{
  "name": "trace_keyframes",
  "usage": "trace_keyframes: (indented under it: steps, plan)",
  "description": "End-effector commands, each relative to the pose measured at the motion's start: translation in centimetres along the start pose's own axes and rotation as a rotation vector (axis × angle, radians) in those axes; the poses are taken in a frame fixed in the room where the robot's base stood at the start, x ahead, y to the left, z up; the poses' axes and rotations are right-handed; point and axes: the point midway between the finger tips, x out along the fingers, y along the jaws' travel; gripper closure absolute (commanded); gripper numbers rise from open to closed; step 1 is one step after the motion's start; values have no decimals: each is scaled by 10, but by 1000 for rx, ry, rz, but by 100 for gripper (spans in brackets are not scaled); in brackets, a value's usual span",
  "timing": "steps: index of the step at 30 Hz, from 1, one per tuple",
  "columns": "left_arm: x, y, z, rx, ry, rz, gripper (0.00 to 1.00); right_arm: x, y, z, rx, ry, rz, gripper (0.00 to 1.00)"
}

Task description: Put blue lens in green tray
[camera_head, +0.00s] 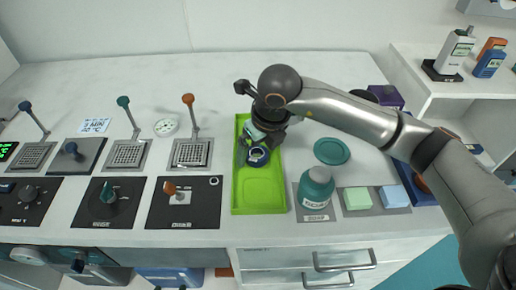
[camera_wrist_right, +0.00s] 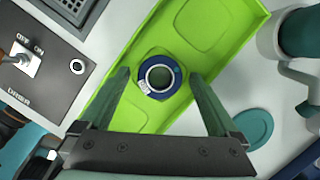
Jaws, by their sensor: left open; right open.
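The blue lens (camera_head: 257,157) is a dark blue ring that lies in the green tray (camera_head: 260,200), near the middle of its length. In the right wrist view the lens (camera_wrist_right: 160,77) shows its round opening and a small white label, and the green tray (camera_wrist_right: 120,107) runs diagonally behind it. My right gripper (camera_head: 254,142) is above the tray at the lens. In the right wrist view its two fingers (camera_wrist_right: 158,80) are spread on either side of the lens, with gaps visible. It is open and empty. My left gripper is not in view.
A teal bottle (camera_head: 316,188) and a mat with green (camera_head: 357,198) and blue (camera_head: 394,196) blocks stand right of the tray. A teal disc (camera_head: 331,151) lies behind them. Black control panels (camera_head: 186,216) and hotplates are on the left. The tray's front half is clear.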

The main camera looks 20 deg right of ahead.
Motion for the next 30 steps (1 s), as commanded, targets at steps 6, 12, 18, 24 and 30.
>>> trace_keyframes:
  steps: [6,12,18,24,30]
  plan:
    - [-2,1,-4,0,3,1,34,-3,0,1,0,0,0,4]
    - [-2,0,-5,-1,9,-2,34,-30,0,2,-1,-6,-1,4]
    - [-2,-2,-3,-1,5,-5,34,-74,0,2,0,-6,-1,4]
    - [-2,-3,-1,-1,1,-7,34,-108,0,2,0,-3,-1,4]
    - [-2,-3,-1,-1,1,-8,34,-122,0,1,0,0,0,4]
